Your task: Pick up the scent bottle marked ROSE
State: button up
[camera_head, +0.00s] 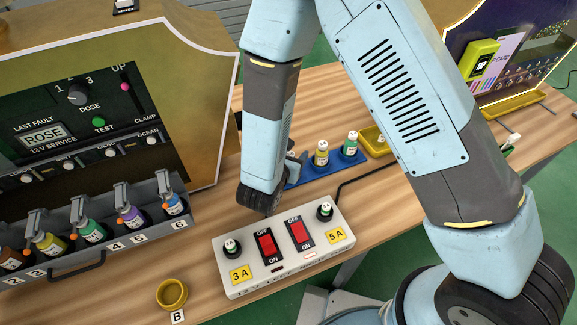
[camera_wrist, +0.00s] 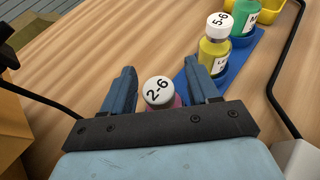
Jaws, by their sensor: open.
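In the wrist view a bottle with a grey-white cap marked 2-6 (camera_wrist: 159,91) stands between the fingers of my gripper (camera_wrist: 163,77). A little of its pink body shows beneath the cap; its label is hidden, so I cannot read a scent name. The fingers are open, one on each side of the bottle. In the head view my gripper is mostly hidden behind my arm, at the left end of a blue tray (camera_head: 304,178). A yellow bottle (camera_head: 321,155), capped 5-6 in the wrist view (camera_wrist: 214,50), and a green bottle (camera_head: 350,145) stand in that tray.
A white switch box (camera_head: 283,262) with red switches stands in front. The vending panel at left shows ROSE under LAST FAULT (camera_head: 44,137) above a row of clamped bottles (camera_head: 92,230). A yellow tray (camera_head: 375,148) lies beyond the blue one. A yellow ring (camera_head: 172,294) sits by label B.

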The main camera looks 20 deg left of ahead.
jog(key=shift+c, duration=0.3)
grip_shut()
dwell(0.4)
